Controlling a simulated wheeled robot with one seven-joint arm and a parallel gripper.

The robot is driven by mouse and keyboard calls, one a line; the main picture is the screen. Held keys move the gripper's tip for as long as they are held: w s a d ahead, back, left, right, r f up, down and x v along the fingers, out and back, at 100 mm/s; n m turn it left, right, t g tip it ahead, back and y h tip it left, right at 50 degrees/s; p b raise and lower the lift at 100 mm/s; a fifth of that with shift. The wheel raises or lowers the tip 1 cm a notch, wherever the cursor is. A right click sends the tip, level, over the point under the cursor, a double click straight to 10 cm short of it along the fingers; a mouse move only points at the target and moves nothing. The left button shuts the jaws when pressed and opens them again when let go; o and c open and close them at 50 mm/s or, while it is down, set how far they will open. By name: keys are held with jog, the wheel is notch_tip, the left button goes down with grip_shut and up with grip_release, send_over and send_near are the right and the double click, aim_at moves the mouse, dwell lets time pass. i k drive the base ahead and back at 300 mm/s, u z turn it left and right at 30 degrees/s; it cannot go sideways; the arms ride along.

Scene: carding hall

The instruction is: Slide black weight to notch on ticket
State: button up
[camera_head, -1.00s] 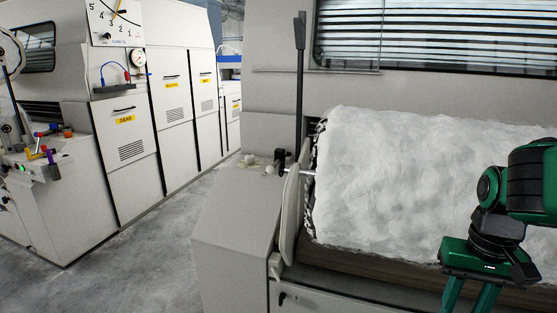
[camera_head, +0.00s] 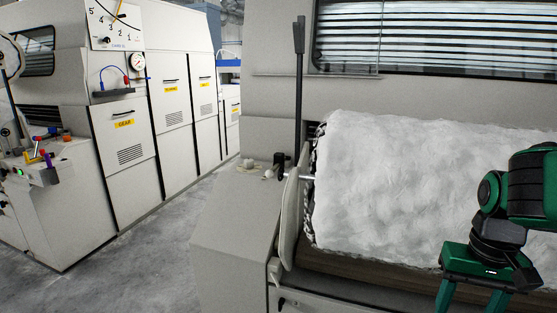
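I cannot make out for certain the black weight, its notch or the ticket. A small black block (camera_head: 280,159) sits on the cream machine end, beside a pale shaft at the left end of the white fibre roll; I cannot tell if it is the weight. My gripper (camera_head: 471,294) is at the lower right, in front of the roll and well to the right of that block. Its two green fingers are spread apart with nothing seen between them. The fingertips are cut off by the bottom edge.
The white fibre roll (camera_head: 410,185) fills the middle right. An upright lever (camera_head: 299,90) with a black grip stands at its left end. A cream control cabinet (camera_head: 60,205) with coloured levers and a dial panel (camera_head: 116,26) stand left. The grey floor (camera_head: 150,260) between is clear.

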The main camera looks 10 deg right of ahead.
aim_at(278, 158)
jog(key=k, duration=1.1)
jog(key=u, duration=0.9)
jog(key=i, duration=1.45)
jog(key=u, duration=0.25)
jog(key=i, duration=1.2)
jog(key=z, duration=1.1)
jog(key=i, duration=0.85)
jog(key=z, duration=0.5)
